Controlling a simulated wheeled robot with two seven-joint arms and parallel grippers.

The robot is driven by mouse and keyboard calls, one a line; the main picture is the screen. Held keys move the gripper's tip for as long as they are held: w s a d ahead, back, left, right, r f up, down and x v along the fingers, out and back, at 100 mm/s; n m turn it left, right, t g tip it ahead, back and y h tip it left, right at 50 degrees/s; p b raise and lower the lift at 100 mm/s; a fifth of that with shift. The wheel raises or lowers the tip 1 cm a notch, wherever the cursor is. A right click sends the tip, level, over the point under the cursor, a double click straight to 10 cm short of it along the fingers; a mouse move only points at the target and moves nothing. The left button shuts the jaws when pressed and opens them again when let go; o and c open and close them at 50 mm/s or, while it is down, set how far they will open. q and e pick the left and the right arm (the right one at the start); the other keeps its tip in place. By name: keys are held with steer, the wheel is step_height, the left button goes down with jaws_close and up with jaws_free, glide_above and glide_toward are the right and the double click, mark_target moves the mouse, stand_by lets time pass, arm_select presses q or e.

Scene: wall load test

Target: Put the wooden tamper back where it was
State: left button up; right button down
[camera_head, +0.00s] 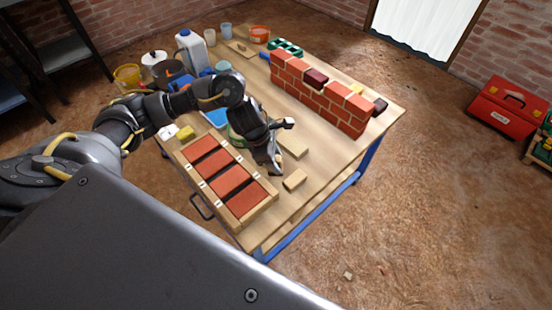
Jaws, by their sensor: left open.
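My left arm reaches in from the left over the workbench (330,175). My left gripper (283,146) is open above the middle of the bench, its fingers spread and nothing seen between them. A pale wooden block (296,148) lies just right of the gripper, partly hidden by it. A smaller wooden block (294,180) lies nearer the front edge, apart from the gripper. I cannot tell for sure which of these is the wooden tamper. A wooden mould tray (255,216) with several red-brown filled compartments is left of them. My right gripper is not in view.
A small brick wall (318,97) with a dark red brick (315,77) on top stands along the back right. The bench's right front area is clear.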

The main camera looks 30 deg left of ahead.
arm_select(q)
steer(key=shift+r, duration=0.15)
steer(key=p+v, duration=0.2)
steer(key=v, duration=1)
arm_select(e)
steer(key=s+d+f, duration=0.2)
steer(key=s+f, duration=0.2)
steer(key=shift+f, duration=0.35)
arm_select(q)
steer(key=shift+d, duration=0.1)
